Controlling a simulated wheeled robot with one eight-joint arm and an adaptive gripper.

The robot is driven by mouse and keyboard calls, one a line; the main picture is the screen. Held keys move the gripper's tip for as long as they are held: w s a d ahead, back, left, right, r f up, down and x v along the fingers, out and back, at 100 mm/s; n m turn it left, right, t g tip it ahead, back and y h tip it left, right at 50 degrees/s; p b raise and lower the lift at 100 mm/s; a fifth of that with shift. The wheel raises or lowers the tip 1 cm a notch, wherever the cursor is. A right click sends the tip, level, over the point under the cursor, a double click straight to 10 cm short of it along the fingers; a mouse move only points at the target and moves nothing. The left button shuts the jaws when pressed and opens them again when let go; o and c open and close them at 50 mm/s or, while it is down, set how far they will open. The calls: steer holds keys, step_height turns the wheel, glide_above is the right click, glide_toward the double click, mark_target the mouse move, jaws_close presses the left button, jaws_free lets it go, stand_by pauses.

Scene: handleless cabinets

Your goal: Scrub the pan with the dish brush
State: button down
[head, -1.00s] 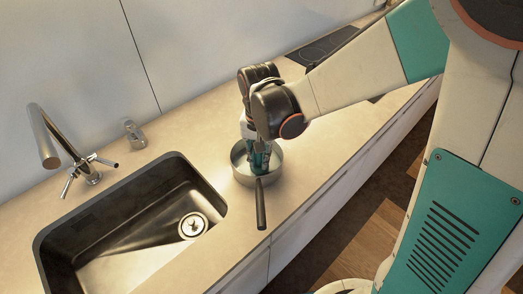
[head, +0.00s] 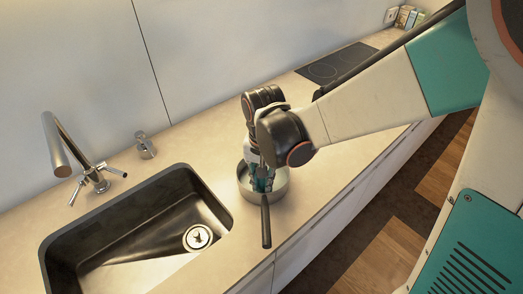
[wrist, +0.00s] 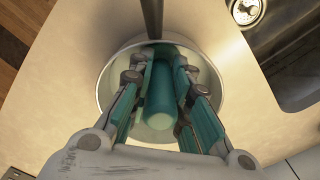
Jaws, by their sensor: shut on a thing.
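The pan (head: 281,189) stands on the counter right of the sink, with its dark handle (head: 265,226) toward the counter's front edge. My gripper (head: 262,180) points down into the pan. In the wrist view, my gripper (wrist: 168,68) is shut on a teal cylinder, apparently the dish brush (wrist: 160,105), inside the rim of the pan (wrist: 214,84). The brush's lower end is hidden, so I cannot tell whether it touches the pan's bottom. In the head view, my fingers hide most of the brush.
The sink (head: 130,262) with its drain is left of the pan, with a faucet (head: 75,160) and a small metal dispenser (head: 145,146) behind it. A black cooktop (head: 336,64) and small boxes (head: 405,17) lie farther back. Bare counter surrounds the pan.

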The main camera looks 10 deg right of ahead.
steer(key=shift+s+r+p, duration=0.1)
steer(key=shift+r+p, duration=2.45)
steer(key=shift+r, duration=0.95)
steer(key=c, duration=2.3)
jaws_free()
jaws_close()
